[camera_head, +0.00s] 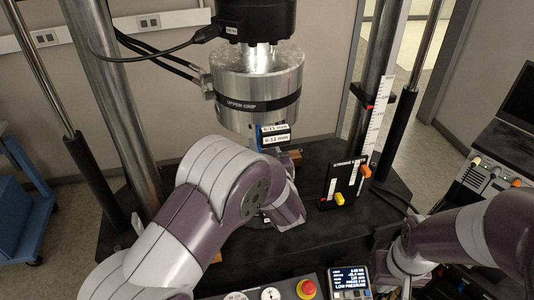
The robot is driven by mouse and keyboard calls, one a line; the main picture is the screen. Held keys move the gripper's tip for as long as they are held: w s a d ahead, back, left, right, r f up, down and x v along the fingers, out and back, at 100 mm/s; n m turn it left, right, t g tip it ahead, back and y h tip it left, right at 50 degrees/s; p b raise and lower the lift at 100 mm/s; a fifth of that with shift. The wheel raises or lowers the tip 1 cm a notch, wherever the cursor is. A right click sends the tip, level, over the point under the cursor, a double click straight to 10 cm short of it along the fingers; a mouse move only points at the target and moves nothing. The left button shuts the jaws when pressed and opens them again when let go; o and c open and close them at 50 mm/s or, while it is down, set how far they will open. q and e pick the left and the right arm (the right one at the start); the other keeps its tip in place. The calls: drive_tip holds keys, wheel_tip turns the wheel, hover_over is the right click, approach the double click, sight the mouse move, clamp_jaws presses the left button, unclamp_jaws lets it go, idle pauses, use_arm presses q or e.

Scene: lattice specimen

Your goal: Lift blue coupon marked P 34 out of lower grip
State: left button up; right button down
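The silver upper grip (258,88) hangs at the top middle. Below it are labels reading "0-11 mm" (276,134) and a narrow blue piece (255,136), with no P 34 marking readable. My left arm reaches in from the lower left, and its wrist (286,206) is in front of the space under the upper grip. It hides the lower grip, most of the coupon if it is there, and my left gripper. My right gripper (396,268) is low at the right, beside the small display, apart from the grips. Its fingers are too dark to read.
A stroke limits panel (345,185) with yellow and orange knobs stands right of the wrist. A red emergency button (306,288) and a display reading "LOW PRESSURE" (350,282) are at the front. Upright columns (110,100) flank the grips. A cable hangs at the upper left.

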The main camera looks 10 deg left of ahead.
sight(257, 132)
use_arm(q)
drive_tip(key=p+x, duration=0.1)
drive_tip(key=x, duration=0.4)
drive_tip(key=shift+w+a+r, duration=0.1)
drive_tip(key=shift+w+a, duration=0.05)
drive_tip(key=shift+w+p, duration=0.25)
drive_tip(key=shift+p, duration=0.1)
drive_tip(key=shift+w+a, duration=0.1)
drive_tip(key=shift+w, duration=0.1)
drive_tip(key=c, duration=0.7)
clamp_jaws()
